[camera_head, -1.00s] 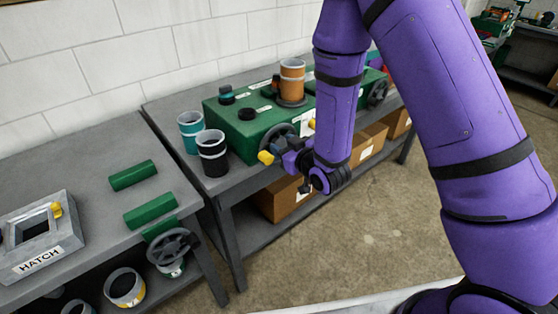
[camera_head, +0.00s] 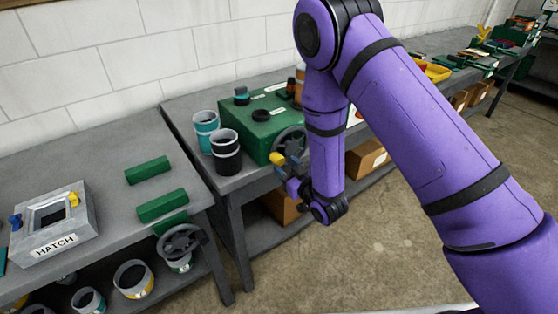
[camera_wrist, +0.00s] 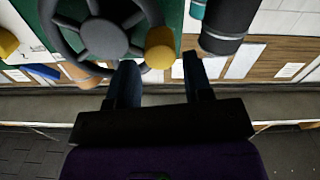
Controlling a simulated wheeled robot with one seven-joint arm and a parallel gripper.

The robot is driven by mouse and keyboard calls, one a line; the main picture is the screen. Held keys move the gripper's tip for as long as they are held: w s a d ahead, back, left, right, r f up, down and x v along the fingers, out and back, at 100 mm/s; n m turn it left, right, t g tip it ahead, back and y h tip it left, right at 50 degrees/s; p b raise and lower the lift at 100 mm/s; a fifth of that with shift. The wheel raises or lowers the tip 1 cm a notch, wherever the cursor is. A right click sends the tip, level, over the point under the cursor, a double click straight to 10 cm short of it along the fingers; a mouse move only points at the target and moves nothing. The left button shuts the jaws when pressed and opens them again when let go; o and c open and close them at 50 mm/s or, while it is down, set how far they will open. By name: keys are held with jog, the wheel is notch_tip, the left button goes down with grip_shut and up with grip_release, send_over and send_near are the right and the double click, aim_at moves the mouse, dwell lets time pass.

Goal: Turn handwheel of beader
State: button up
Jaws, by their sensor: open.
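A green machine (camera_head: 253,138), probably the beader, sits on the middle bench, partly hidden by my arm. Its dark grey spoked handwheel (camera_head: 291,141) is on the front face, with a yellow knob (camera_head: 277,158) at the rim. My gripper (camera_head: 289,173) is right at the knob, small and partly hidden in the head view. In the wrist view the handwheel (camera_wrist: 102,37) fills the top left. The yellow knob (camera_wrist: 159,47) lies just beyond the fingertips, roughly between them. My gripper (camera_wrist: 162,78) is open there, and nothing is clamped. Contact cannot be told.
A teal cup (camera_head: 206,130) and a black cup (camera_head: 226,153) stand left of the machine. The left bench holds a grey HATCH box (camera_head: 54,222), green blocks (camera_head: 162,205) and another handwheel (camera_head: 180,240). Cardboard boxes (camera_head: 367,159) sit below. The floor at right is clear.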

aim_at(281, 162)
jog(key=shift+x, duration=2.1)
grip_shut()
